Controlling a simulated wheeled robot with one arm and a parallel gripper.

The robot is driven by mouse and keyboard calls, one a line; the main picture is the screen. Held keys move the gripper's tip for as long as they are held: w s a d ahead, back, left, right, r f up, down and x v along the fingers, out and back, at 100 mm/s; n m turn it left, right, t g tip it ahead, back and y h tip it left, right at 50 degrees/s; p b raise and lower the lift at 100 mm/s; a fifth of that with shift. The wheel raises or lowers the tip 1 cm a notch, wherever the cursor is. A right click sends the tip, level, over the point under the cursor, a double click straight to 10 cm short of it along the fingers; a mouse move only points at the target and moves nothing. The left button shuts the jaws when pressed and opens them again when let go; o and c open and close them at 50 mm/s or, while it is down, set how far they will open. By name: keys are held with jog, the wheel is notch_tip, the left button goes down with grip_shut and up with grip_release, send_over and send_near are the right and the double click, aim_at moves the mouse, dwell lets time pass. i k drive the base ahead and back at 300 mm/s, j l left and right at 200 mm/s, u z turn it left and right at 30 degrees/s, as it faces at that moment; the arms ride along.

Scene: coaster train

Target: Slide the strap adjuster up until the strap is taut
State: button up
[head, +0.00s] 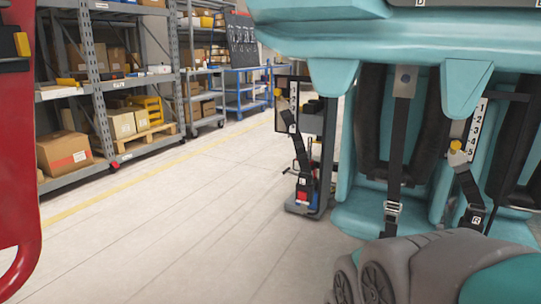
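The coaster train's teal seat (375,212) fills the right side of the head view. A black strap (398,135) hangs down its middle from a metal plate near the top. A metal adjuster buckle (392,209) sits low on this strap, near the seat bottom. A second black strap (469,185) hangs at the right, below a yellow knob (455,147) and a numbered white scale (474,128). It has a dark tag marked R. I cannot tell how taut either strap is. My gripper is not in view.
A dark stand (313,195) with a strap and red button is left of the seat. A grey rounded body with wheels (425,268) blocks the lower right. A red frame (18,150) borders the left. Shelves (88,60) stand behind; the pale floor (180,220) between is clear.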

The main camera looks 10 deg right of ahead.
aim_at(455, 144)
jog(key=z, duration=1.25)
